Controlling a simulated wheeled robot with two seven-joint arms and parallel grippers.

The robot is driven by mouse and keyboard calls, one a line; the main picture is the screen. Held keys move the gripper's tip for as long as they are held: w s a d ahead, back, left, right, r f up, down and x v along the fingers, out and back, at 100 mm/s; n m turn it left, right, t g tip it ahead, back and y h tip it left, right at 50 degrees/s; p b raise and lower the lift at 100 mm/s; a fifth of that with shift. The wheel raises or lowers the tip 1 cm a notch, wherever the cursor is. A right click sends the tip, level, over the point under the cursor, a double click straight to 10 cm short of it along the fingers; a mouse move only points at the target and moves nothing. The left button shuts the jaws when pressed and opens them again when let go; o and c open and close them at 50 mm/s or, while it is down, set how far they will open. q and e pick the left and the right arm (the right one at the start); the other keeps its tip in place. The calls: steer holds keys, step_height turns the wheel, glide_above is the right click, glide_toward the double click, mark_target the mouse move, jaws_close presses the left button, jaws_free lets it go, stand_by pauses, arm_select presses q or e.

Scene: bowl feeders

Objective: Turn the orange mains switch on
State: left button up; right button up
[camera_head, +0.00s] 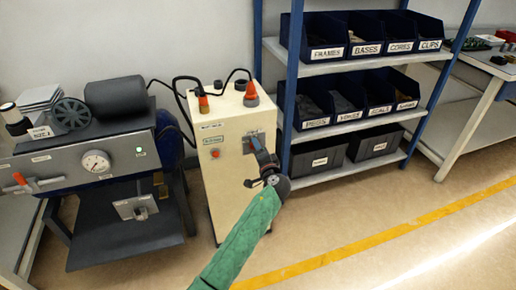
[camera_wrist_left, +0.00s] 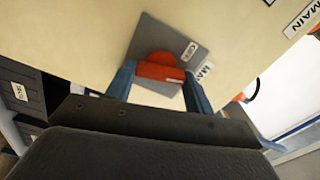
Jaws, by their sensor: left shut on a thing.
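The orange mains switch (camera_wrist_left: 157,68) sits on a grey plate (camera_wrist_left: 190,44) on the front of the cream cabinet (camera_head: 212,128). In the head view my left gripper (camera_head: 254,143) reaches the plate and hides most of the switch. In the left wrist view the blue fingers of my left gripper (camera_wrist_left: 158,88) stand on either side of the switch's handle, shut on it. The handle looks tilted in this view, but the camera is tilted too, so I cannot tell its setting. My right gripper is not in view.
A grey machine with a round gauge (camera_head: 95,161) and a black motor stands left of the cabinet. A blue shelf rack (camera_head: 291,75) with labelled bins stands close on the right. The floor in front is clear, with a yellow line (camera_head: 375,233).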

arm_select(q)
steer(key=m+p, duration=0.2)
steer(key=m, duration=0.1)
steer(key=shift+d, duration=0.15)
stand_by(0.5)
steer(key=o, duration=1)
steer(key=shift+s+f, duration=0.1)
steer(key=v, duration=0.7)
steer(key=shift+s+d, duration=0.1)
steer(key=shift+s, duration=0.2)
